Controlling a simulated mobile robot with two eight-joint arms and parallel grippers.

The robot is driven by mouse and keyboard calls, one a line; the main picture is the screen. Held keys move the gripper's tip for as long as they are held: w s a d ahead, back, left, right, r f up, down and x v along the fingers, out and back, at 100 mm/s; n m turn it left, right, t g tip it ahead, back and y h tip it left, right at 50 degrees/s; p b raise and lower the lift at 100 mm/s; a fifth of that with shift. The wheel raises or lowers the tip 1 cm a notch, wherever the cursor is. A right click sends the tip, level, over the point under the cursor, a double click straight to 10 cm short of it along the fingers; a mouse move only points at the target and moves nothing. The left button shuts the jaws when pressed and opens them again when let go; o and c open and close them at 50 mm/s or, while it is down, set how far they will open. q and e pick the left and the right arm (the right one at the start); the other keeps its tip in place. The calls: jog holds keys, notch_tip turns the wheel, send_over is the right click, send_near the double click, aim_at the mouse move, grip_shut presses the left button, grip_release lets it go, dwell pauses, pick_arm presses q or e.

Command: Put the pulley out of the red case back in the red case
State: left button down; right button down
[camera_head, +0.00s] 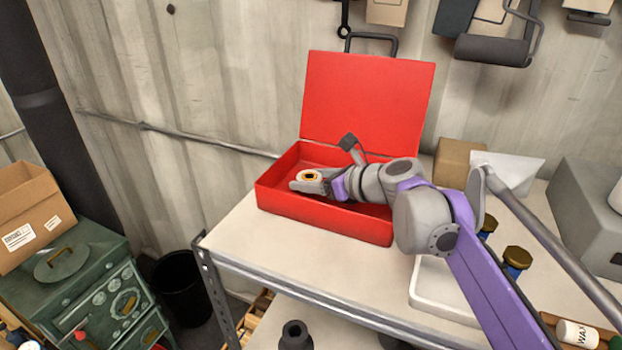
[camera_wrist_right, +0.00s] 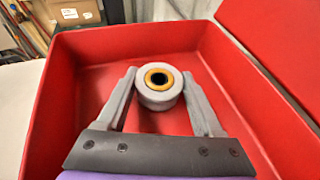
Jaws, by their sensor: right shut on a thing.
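The red case (camera_head: 325,219) stands open on the bench, its lid (camera_head: 368,100) raised against the wall side. My right gripper (camera_head: 310,180) reaches in over the case from the right and is shut on the pulley (camera_head: 309,176). In the right wrist view the pulley (camera_wrist_right: 159,86) is a grey wheel with a yellow ring and a dark bore, between the fingertips of my right gripper (camera_wrist_right: 160,90). The red case's floor and walls (camera_wrist_right: 100,45) surround it there. I cannot tell whether the pulley touches the case floor. My left gripper is not in view.
A cardboard box (camera_head: 458,160) and a grey case (camera_head: 590,205) stand behind. The bench top (camera_head: 240,236) left of the case is clear.

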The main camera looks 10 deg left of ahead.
jog(key=shift+c, duration=0.2)
grip_release()
jog(key=shift+s+d+r, duration=0.15)
jog(key=shift+r, duration=0.05)
jog(key=v, duration=1.1)
jog(key=shift+s+d+r, duration=0.1)
jog(key=shift+s+d, duration=0.05)
jog(key=shift+d, duration=0.05)
